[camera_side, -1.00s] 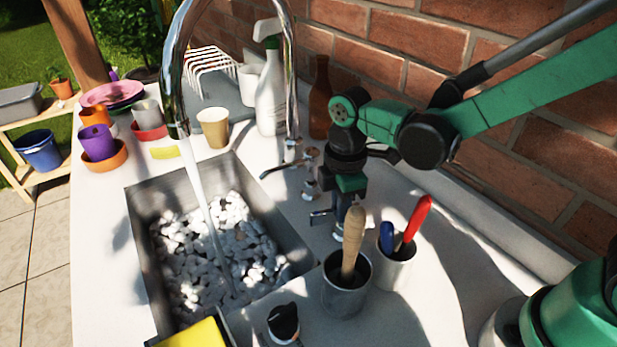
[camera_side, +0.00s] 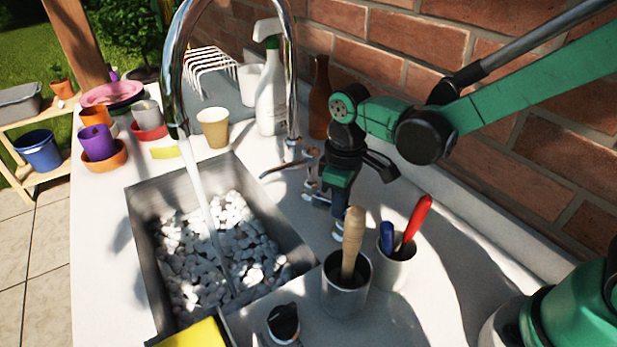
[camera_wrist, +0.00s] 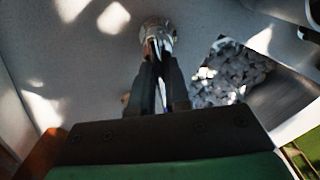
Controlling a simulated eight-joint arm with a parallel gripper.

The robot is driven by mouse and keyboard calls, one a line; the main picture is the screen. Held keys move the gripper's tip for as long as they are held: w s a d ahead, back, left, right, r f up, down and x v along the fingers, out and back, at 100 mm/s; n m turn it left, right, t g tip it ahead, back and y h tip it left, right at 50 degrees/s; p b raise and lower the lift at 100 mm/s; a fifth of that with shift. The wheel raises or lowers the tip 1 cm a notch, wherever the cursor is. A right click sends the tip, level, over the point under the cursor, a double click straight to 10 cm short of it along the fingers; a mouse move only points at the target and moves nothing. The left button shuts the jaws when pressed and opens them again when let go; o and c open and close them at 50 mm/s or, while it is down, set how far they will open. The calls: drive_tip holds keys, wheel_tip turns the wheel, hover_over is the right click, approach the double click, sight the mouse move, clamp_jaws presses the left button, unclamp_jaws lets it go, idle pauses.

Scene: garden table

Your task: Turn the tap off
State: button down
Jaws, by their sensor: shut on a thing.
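The tap's chrome spout (camera_side: 183,60) arches over the stone-filled sink, and a white stream of water (camera_side: 202,205) runs from it. The tap's metal handles stand at the spout's foot beside the sink; one lever (camera_side: 275,172) points left toward the basin. My gripper (camera_side: 322,196) is low at the near handle, tilted, its fingers partly hidden by the wrist. In the wrist view the fingers (camera_wrist: 160,72) are close together on a thin metal tap handle, just short of its round chrome base (camera_wrist: 157,28). The fingers hide most of the handle.
Close in front stand a metal cup (camera_side: 346,290) with a wooden-handled tool and a white cup (camera_side: 395,270) with red and blue handles. A spray bottle (camera_side: 270,100) and brown bottle (camera_side: 319,100) stand behind. The sink (camera_side: 150,285) lies left; the brick wall (camera_side: 510,125) bounds the right.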

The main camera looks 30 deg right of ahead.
drive_tip(key=m, duration=0.5)
drive_tip(key=shift+w+d+m, duration=0.15)
drive_tip(key=shift+d+m, duration=0.15)
drive_tip(key=shift+m, duration=0.1)
idle(0.4)
drive_tip(key=c, duration=0.9)
unclamp_jaws()
drive_tip(key=shift+o, duration=0.2)
drive_tip(key=shift+r, duration=2.85)
